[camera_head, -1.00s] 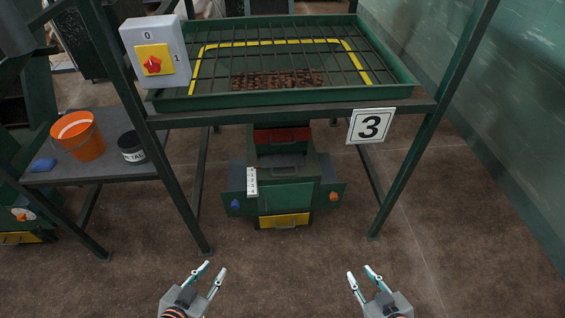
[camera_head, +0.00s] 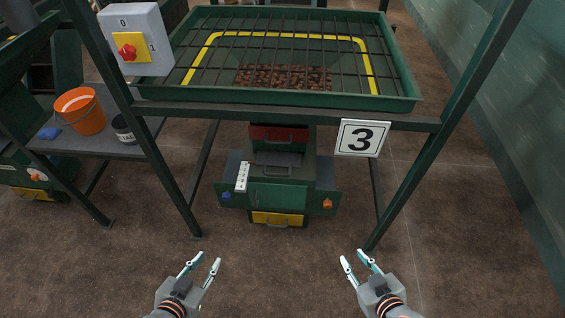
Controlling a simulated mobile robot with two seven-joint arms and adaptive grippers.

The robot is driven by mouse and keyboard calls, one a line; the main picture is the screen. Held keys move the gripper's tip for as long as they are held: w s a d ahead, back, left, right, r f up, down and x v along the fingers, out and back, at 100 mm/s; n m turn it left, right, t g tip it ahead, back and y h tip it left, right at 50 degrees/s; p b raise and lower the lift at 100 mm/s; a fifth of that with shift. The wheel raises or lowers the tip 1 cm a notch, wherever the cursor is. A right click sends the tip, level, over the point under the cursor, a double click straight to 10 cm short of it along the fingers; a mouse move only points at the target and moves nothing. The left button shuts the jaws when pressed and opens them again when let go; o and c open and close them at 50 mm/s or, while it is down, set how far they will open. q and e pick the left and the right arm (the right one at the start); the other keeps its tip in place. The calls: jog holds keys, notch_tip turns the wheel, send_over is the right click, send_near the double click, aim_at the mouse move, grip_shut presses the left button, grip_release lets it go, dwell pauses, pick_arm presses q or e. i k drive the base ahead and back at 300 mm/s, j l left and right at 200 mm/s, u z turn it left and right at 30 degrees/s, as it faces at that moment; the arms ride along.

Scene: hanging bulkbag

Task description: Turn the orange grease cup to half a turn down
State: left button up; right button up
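The small orange grease cup (camera_head: 327,204) sits on the right side of the green machine (camera_head: 277,196) under the grated hopper. It is small in the head view, and its turn position cannot be read. My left gripper (camera_head: 203,261) is open and empty, low in the view, left of the machine. My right gripper (camera_head: 354,258) is open and empty, below and a little right of the orange cup. Both grippers are apart from the machine.
A blue cup (camera_head: 225,197) is on the machine's left side. A switch box (camera_head: 136,40), orange bucket (camera_head: 80,111) and dark tub (camera_head: 123,129) are at left. Floor before the machine is clear.

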aim_at(327, 204)
jog(key=l+u, duration=0.25)
jog(key=l, duration=0.4)
jog(key=l+u, duration=0.3)
jog(key=l, duration=0.35)
jog(key=k+l+u, duration=0.25)
jog(key=l, duration=0.35)
jog(key=i+l+u, duration=0.1)
jog(key=l+u, duration=0.15)
jog(key=l, duration=0.6)
jog(key=l+u, duration=0.25)
jog(key=l, duration=0.6)
